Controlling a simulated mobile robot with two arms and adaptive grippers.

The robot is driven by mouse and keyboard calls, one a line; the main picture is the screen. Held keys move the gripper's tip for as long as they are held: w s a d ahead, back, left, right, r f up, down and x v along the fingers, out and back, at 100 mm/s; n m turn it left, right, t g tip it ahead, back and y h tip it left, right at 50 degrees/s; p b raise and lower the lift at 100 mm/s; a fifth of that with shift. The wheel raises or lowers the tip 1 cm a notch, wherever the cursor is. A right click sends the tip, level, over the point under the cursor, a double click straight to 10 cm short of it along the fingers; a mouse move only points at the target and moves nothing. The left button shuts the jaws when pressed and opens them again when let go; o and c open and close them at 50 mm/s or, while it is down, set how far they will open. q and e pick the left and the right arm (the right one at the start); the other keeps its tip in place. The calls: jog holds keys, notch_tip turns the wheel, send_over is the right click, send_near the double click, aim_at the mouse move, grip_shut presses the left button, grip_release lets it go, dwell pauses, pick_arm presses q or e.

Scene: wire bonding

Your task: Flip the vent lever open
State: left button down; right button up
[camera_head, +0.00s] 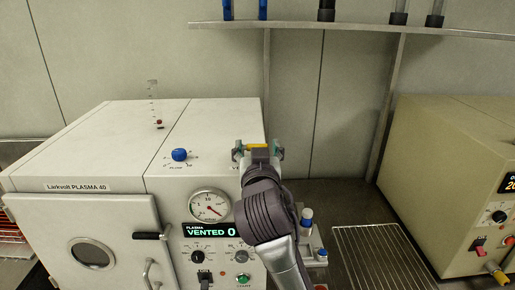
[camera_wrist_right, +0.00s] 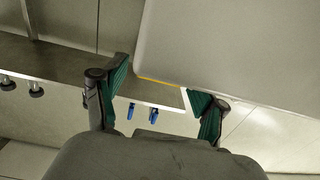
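The vent lever (camera_head: 258,146) shows as a short yellow bar near the right edge of the top of the Larkvolt plasma cleaner (camera_head: 107,128). My right gripper (camera_head: 258,150) is at the lever, with its green-padded fingers spread to either side of it in the head view. My gripper hides the lever's base and most of its label. In the right wrist view the right gripper (camera_wrist_right: 160,95) is open, with a thin yellow strip (camera_wrist_right: 158,81) between the fingers; contact cannot be told. The cleaner's display (camera_head: 211,231) reads "VENTED 0". My left gripper is not in view.
A blue flow knob (camera_head: 179,155) and a clear graduated tube (camera_head: 153,104) stand on the cleaner's top. A round gauge (camera_head: 210,206) is on its front. A wire rack (camera_head: 380,258) lies right of my arm, before a beige machine (camera_head: 440,170). A shelf (camera_head: 350,29) runs above.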

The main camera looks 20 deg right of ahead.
jog(key=v, duration=1.2)
dwell(0.3)
